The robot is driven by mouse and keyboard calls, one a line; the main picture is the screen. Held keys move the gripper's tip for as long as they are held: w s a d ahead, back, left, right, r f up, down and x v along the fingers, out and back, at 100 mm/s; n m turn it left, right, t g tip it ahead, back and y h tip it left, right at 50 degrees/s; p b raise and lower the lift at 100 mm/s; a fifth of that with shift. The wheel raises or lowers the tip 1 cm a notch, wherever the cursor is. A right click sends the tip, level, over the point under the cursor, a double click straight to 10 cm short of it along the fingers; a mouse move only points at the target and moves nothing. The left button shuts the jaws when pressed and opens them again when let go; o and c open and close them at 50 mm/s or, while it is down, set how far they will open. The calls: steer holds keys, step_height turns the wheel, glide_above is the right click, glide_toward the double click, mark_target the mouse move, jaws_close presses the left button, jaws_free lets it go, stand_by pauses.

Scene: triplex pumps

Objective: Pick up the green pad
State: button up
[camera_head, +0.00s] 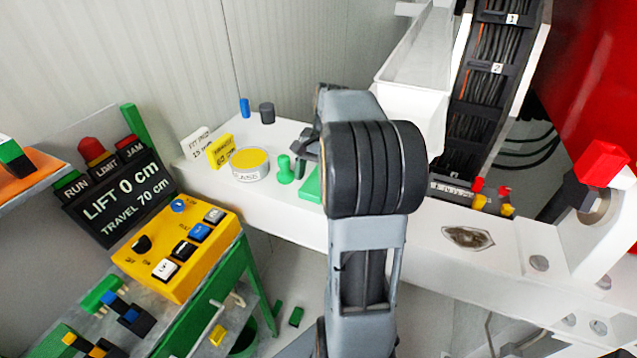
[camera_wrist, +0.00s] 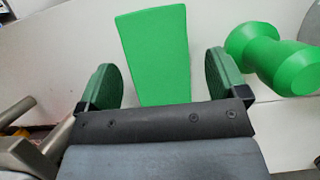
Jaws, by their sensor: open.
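The green pad (camera_head: 311,186) is a flat green block lying on the white beam, partly hidden behind my arm in the head view. In the wrist view the green pad (camera_wrist: 155,55) shows as a broad green face just ahead of my gripper, between the lines of its two fingers. My gripper (camera_wrist: 162,80) is open, with a dark green pad on each finger and nothing held. In the head view my gripper (camera_head: 306,150) is mostly hidden behind my own arm.
A green knobbed piece (camera_head: 285,170) stands left of the pad and shows at right in the wrist view (camera_wrist: 275,58). A yellow-topped round tin (camera_head: 250,164), small signs (camera_head: 220,151) and a dark cylinder (camera_head: 267,113) stand nearby. A yellow control box (camera_head: 175,250) is at lower left.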

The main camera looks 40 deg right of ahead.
mark_target(318, 179)
steer(key=shift+c, duration=0.4)
steer(key=c, duration=0.9)
step_height(318, 179, up, 18)
steer(key=p, duration=0.3)
stand_by(0.4)
